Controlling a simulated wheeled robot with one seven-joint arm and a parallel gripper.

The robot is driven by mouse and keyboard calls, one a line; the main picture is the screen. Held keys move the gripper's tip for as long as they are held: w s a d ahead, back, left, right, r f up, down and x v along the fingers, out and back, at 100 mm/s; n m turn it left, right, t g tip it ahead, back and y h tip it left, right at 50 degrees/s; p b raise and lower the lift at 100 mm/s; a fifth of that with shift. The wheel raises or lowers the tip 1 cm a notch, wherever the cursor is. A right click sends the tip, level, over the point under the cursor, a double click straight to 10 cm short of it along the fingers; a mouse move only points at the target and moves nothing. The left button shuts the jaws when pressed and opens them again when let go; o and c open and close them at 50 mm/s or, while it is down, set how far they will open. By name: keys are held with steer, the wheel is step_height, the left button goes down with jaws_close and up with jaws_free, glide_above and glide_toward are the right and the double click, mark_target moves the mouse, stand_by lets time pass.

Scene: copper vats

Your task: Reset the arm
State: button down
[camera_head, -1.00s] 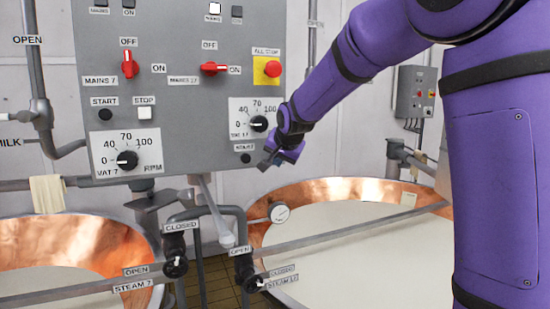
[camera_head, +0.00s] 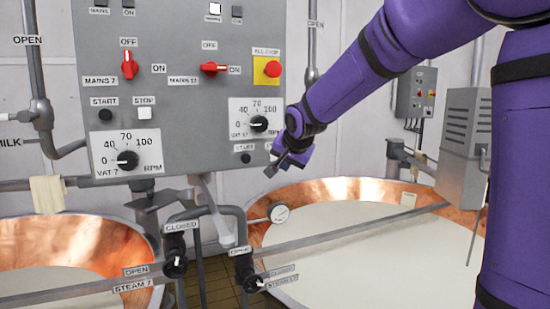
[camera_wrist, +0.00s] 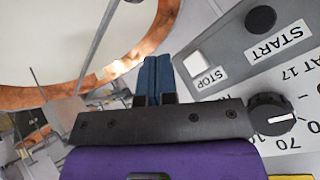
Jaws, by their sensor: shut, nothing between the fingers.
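My purple arm reaches in from the upper right in the head view. My gripper (camera_head: 271,171) is just in front of the lower right corner of the grey control panel (camera_head: 190,60), above the right copper vat (camera_head: 345,190). In the wrist view my gripper's blue fingers (camera_wrist: 154,62) are closed together with nothing between them. They point past the panel edge toward the vat's copper rim (camera_wrist: 130,62). The VAT 17 dial (camera_head: 258,124), the START button (camera_wrist: 261,19) and the white STOP button (camera_wrist: 193,63) are near the gripper. STOP is mostly hidden in the head view.
The panel carries two red MAINS switches (camera_head: 129,69) and a red ALL STOP button (camera_head: 273,69). The left copper vat (camera_head: 70,242) is at lower left. A grey box (camera_head: 464,150) is at right.

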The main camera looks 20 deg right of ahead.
stand_by(0.4)
steer(key=s+a+f+n+g+y, duration=0.1)
steer(key=s+n, duration=0.7)
steer(key=s, duration=2.7)
steer(key=f+g, duration=0.1)
steer(key=g, duration=0.1)
steer(key=shift+s+a+n+g, duration=0.15)
steer(key=shift+a+n+g, duration=0.1)
steer(key=shift+n+g, duration=0.05)
